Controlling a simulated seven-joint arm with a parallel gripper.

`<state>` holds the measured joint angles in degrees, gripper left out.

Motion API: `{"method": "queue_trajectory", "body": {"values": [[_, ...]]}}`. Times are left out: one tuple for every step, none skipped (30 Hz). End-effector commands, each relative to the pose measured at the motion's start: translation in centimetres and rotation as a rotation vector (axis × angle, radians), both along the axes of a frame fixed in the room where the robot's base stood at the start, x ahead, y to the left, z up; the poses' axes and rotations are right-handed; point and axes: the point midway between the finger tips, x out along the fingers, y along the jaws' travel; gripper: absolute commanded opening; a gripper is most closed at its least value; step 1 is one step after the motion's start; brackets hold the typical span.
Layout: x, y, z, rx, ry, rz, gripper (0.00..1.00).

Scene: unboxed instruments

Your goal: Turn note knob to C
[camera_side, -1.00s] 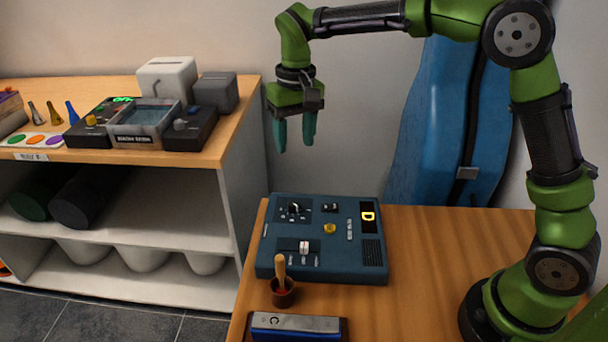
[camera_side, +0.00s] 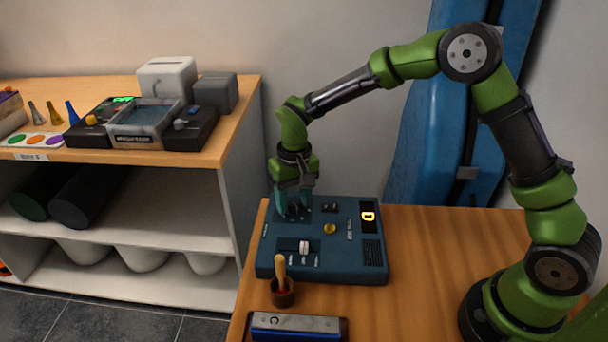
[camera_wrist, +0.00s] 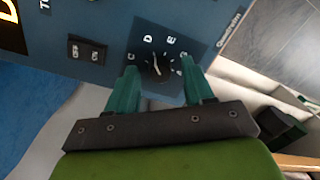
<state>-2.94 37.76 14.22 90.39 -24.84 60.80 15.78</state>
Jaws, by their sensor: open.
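The dark blue instrument box (camera_side: 340,262) lies on the wooden table, and its yellow display (camera_side: 368,216) reads D. The note knob (camera_wrist: 157,66) is a small black dial on a dark panel in the wrist view, with letters including C, D and E around it. Its white pointer mark seems to face D. My gripper (camera_side: 293,208) is lowered over the box's far left corner, its fingers hiding most of the knob in the side view. In the wrist view my gripper (camera_wrist: 160,74) is open, with its two green fingers on either side of the knob; contact is unclear.
An on/off switch (camera_wrist: 87,50) sits beside the knob panel. A yellow button (camera_side: 329,229) and a slider (camera_side: 304,247) are on the box. A small pot with a wooden-handled tool (camera_side: 282,290) and a blue-silver object (camera_side: 296,325) stand in front.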

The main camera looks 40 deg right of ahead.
Motion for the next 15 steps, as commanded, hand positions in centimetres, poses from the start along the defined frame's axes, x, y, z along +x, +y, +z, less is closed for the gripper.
{"method": "queue_trajectory", "body": {"values": [[-0.01, 0.0, -0.05, 0.0, 0.0, 0.0, 0.52], [-0.01, 0.0, -0.05, 0.0, 0.0, 0.0, 0.52], [-0.01, 0.0, -0.05, 0.0, 0.0, 0.0, 0.52], [-0.01, 0.0, -0.04, 0.0, 0.0, 0.0, 0.52], [-0.01, 0.0, -0.03, 0.0, 0.0, 0.0, 0.52], [-0.01, 0.0, -0.03, 0.0, 0.0, 0.0, 0.52], [-0.01, -0.01, -0.02, 0.0, 0.0, 0.0, 0.49], [-0.01, -0.01, -0.02, 0.0, 0.0, 0.0, 0.44], [-0.01, -0.01, -0.01, 0.0, 0.0, 0.0, 0.38], [-0.01, -0.01, -0.01, 0.0, 0.0, 0.0, 0.34], [-0.01, -0.01, 0.0, 0.0, 0.0, 0.0, 0.29], [-0.01, -0.01, 0.0, 0.0, 0.0, 0.0, 0.23], [-0.01, -0.01, 0.0, 0.0, 0.0, 0.0, 0.18], [0.0, -0.01, 0.0, 0.0, 0.0, 0.0, 0.14], [0.0, -0.01, 0.01, 0.0, 0.0, 0.0, 0.08]]}}
